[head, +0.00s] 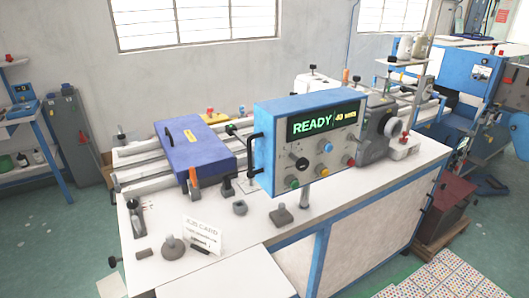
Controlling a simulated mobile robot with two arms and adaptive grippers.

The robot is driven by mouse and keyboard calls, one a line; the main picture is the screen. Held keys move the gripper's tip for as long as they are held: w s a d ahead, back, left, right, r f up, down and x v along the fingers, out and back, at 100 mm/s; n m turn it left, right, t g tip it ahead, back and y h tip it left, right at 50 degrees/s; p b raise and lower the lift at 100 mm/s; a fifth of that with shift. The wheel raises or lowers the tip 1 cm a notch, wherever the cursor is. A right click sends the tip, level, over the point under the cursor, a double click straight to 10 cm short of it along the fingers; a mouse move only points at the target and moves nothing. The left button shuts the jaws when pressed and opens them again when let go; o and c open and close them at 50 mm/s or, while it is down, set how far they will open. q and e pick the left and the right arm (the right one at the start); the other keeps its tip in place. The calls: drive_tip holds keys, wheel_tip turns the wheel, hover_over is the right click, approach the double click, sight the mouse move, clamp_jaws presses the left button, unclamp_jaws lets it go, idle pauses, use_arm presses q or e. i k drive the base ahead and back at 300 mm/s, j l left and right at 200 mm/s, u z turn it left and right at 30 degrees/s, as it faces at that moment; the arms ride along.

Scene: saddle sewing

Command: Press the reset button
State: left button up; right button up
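Below the screen are a black knob (302,163), a green button (293,182), a red button (349,162) and other small coloured buttons. Their labels are too small to read, so I cannot tell which one is the reset button. Neither of my grippers is in view.
The white table (262,228) carries a blue-purple case (195,152) on rails, a white card (203,238) and several small grey fixtures. A grey machine head (378,130) stands right of the box. A patterned mat (440,277) lies on the floor at lower right.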

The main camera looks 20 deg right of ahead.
sight(329, 147)
drive_tip(key=z, duration=1.25)
